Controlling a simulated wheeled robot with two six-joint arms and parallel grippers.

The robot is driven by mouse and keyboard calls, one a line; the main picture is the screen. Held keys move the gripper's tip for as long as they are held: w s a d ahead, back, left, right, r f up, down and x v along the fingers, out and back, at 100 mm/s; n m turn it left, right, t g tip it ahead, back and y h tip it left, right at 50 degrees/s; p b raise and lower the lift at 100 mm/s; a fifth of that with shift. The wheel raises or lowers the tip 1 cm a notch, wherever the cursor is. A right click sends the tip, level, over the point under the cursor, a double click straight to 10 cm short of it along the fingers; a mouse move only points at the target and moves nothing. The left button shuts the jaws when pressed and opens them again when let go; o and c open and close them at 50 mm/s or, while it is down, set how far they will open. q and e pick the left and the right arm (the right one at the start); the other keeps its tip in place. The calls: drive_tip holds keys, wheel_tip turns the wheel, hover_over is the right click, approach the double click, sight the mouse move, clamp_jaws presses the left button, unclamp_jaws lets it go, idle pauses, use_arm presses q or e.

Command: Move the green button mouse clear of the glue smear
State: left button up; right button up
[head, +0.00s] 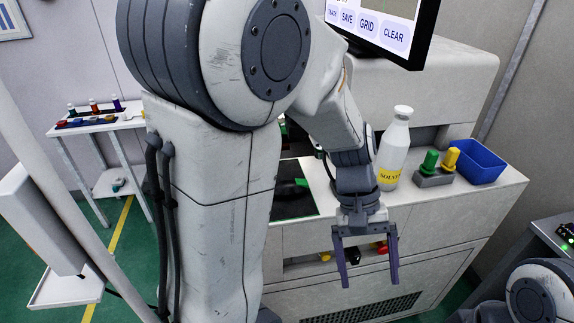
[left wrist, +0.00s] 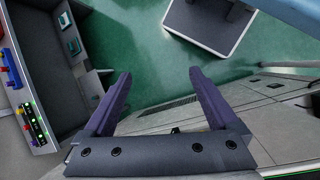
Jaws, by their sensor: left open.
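On the counter in the head view, a dark mat (head: 300,207) shows beside my arm. A dark object with a green part, likely the green button mouse (head: 302,182), lies on it, partly hidden by my arm. I cannot make out the glue smear. My left gripper (head: 369,282) is open and empty, pointing down in front of the counter's front edge, to the right of the mat. In the left wrist view, the open left gripper (left wrist: 160,77) has only floor and cabinet side beyond its fingers. My right gripper is out of view.
A solvent bottle (head: 393,150), a block with green and yellow knobs (head: 433,178) and a blue bin (head: 478,160) stand on the counter's right. A screen (head: 390,25) overhangs behind. An open shelf with red and yellow items (head: 380,247) lies below the counter top.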

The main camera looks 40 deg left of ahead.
use_arm(q)
drive_tip(key=w+a+n+t+h, duration=0.2)
drive_tip(key=w+a+n+h, duration=0.1)
drive_tip(key=w+a+n, duration=0.35)
drive_tip(key=n+t+h, duration=0.1)
drive_tip(key=n+t, duration=1)
drive_tip(key=n, duration=0.4)
approach(295, 183)
drive_tip(key=shift+w+d+f+p, duration=0.1)
drive_tip(key=shift+w+d+p, duration=0.2)
drive_tip(key=shift+w+d, duration=0.4)
drive_tip(key=shift+a, duration=0.1)
drive_tip(key=p+x, duration=0.1)
drive_tip(key=x, duration=0.9)
drive_tip(key=shift+f+p, duration=0.2)
drive_tip(key=shift+p, duration=0.1)
clamp_jaws()
drive_tip(key=shift+s, duration=0.1)
